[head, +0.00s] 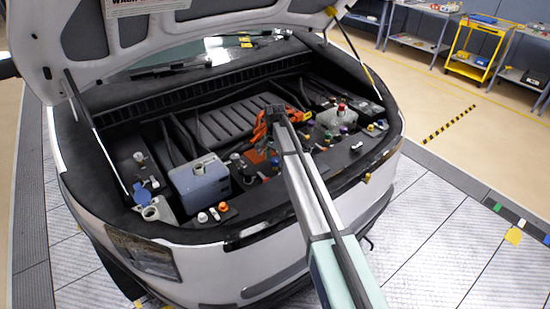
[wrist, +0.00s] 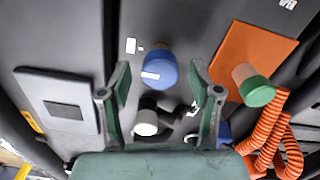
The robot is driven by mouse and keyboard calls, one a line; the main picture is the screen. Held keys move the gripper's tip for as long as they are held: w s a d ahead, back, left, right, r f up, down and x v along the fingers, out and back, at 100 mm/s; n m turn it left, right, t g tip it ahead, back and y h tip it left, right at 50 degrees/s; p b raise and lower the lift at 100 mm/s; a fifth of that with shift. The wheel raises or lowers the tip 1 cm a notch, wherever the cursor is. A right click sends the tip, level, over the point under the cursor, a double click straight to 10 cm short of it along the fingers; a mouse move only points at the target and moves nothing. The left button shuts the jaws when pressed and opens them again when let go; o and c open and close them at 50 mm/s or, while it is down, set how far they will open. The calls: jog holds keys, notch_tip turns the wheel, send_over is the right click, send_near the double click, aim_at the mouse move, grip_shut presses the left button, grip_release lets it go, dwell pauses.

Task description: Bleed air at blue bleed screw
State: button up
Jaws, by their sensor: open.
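A round blue cap with a white label (wrist: 162,72), which looks like the blue bleed screw, stands on a dark panel in the wrist view. My gripper (wrist: 160,78) is open, with one green finger on each side of the cap in the picture. I see no contact, and the height of the fingertips over it is hard to tell. In the head view a small blue cap (head: 275,161) shows near my gripper (head: 271,143), beside the orange area; the arm partly hides this spot.
A white-topped black fitting (wrist: 147,122) sits close to the blue cap. A green cap (wrist: 258,94) stands on an orange plate (wrist: 245,50), near orange corrugated hose (wrist: 268,135). The raised hood (head: 45,45) overhangs the bay. A grey box (head: 198,181) stands front left.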

jog(key=c, duration=1.1)
jog(key=shift+c, duration=0.2)
jog(key=shift+f+n, duration=0.1)
jog(key=shift+n, duration=0.2)
jog(key=n+b, duration=0.2)
jog(key=shift+f+n, duration=0.1)
jog(key=shift+n, duration=0.3)
jog(key=n+b, duration=0.1)
jog(key=n, duration=0.4)
jog(key=shift+b, duration=0.4)
jog(key=n+b, duration=0.1)
jog(key=n, duration=0.3)
jog(key=shift+n, duration=0.4)
jog(key=shift+n+b, duration=0.35)
jog(key=shift+n, duration=1.35)
